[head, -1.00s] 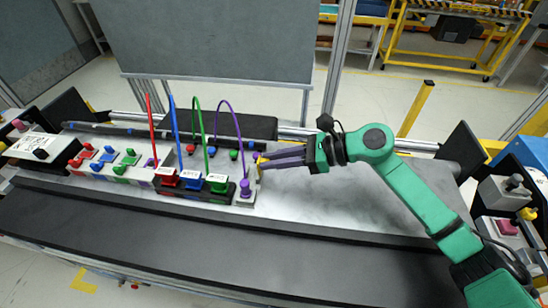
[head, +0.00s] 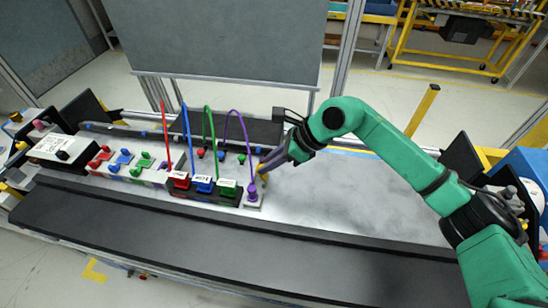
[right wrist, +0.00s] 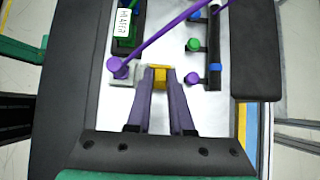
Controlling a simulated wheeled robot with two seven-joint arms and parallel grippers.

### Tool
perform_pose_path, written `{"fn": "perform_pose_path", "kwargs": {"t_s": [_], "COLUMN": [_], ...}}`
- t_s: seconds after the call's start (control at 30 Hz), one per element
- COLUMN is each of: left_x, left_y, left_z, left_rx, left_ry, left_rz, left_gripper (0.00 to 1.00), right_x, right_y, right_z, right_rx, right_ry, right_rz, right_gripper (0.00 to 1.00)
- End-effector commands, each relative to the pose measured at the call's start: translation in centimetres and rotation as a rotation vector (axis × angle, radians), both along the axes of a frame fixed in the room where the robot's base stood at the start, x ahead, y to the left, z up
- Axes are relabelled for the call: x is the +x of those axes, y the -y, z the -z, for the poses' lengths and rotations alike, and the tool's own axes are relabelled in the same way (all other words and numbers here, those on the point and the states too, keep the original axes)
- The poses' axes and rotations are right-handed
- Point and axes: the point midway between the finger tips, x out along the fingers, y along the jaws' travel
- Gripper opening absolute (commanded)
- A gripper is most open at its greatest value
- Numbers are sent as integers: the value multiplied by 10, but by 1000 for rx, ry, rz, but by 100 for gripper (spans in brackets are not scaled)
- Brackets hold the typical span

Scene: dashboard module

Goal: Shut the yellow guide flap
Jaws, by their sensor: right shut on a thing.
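The yellow guide flap (head: 264,178) is at the right end of the connector row, beside the grey block with the purple plug (head: 252,194). In the right wrist view the yellow flap (right wrist: 159,73) shows between my purple fingertips. My right gripper (head: 267,166) reaches it from the upper right and is shut on it. It also shows in the right wrist view (right wrist: 160,78). The fingers hide part of the flap, so its exact angle is unclear. My left gripper is out of view.
A purple cable (head: 228,118) arches up from the purple plug, close to my right gripper. Green, blue and red connectors (head: 204,187) stand to the left. The metal plate (head: 350,195) is clear to the right. A dark strip (head: 180,222) runs along the front.

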Motion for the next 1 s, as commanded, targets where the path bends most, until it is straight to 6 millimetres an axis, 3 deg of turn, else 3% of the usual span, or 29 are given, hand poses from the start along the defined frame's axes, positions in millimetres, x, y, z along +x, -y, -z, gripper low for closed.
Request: {"fn": "perform_pose_path", "kwargs": {"t_s": [0.03,0.37,1.0], "left_x": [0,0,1], "left_y": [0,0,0], "left_z": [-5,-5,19], "left_rx": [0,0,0], "left_ry": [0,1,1], "left_rz": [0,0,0], "left_gripper": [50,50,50], "right_x": [2,6,10], "right_y": [-4,-23,-49], "right_z": [-7,0,19], "right_rx": [-38,-347,-871], "right_ry": [0,-62,-168], "right_rz": [-1,1,2], "right_gripper": [0,0,0]}}
